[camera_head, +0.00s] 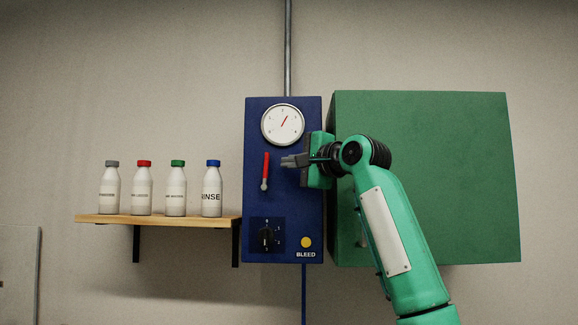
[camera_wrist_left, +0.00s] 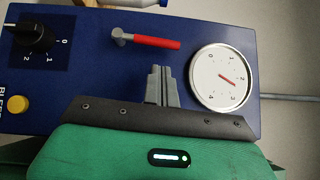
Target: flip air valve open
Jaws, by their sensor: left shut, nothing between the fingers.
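The air valve is a red lever (camera_head: 266,166) on the blue panel (camera_head: 256,120), below the gauge. It stands nearly upright, with its grey pivot at the lower end. It also shows in the left wrist view (camera_wrist_left: 155,42), lying nearly sideways there. My left gripper (camera_head: 284,161) is just to the right of the lever, with its fingers pointing left toward it. Its fingers (camera_wrist_left: 160,72) are shut and empty, and a small gap to the lever shows in the left wrist view. My right gripper is in neither view.
A round gauge (camera_head: 283,125) sits above the lever. A black knob (camera_head: 266,236) and a yellow BLEED button (camera_head: 306,242) are below. A large green oven box (camera_head: 440,125) is at the right. A wooden shelf (camera_head: 155,219) with several bottles is at the left.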

